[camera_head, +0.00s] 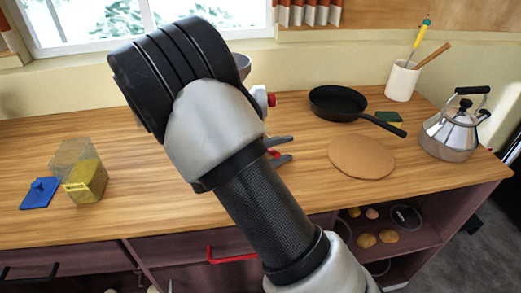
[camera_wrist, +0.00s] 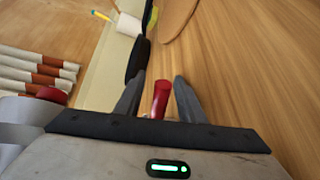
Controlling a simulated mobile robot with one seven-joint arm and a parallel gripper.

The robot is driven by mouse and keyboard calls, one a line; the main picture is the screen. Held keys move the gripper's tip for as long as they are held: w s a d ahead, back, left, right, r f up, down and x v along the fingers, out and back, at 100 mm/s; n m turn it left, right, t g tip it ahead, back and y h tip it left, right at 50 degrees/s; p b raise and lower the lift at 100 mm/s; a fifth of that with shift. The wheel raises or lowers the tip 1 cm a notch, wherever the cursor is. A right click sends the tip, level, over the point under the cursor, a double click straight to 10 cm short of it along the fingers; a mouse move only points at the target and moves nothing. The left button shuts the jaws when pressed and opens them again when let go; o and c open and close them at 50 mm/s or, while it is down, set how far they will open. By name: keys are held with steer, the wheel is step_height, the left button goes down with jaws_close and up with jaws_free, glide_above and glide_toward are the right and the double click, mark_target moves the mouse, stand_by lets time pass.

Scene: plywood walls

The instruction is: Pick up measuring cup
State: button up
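A small red object (camera_wrist: 160,98), which looks like the measuring cup or its handle, stands between the two fingers of my gripper (camera_wrist: 160,82) in the wrist view. Gaps show on both sides of it, so the fingers appear open around it and not touching. In the head view my gripper (camera_head: 291,148) is over the wooden counter, its fingers spread, with a bit of red (camera_head: 273,153) near them. My arm hides most of this object, so its full shape cannot be told.
Right of my gripper are a black frying pan (camera_head: 338,102), a round brown board (camera_head: 361,157), a kettle (camera_head: 449,135) and a white utensil crock (camera_head: 402,81). At left are a clear container (camera_head: 86,181) and a blue lid (camera_head: 40,193).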

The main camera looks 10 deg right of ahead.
jaws_close()
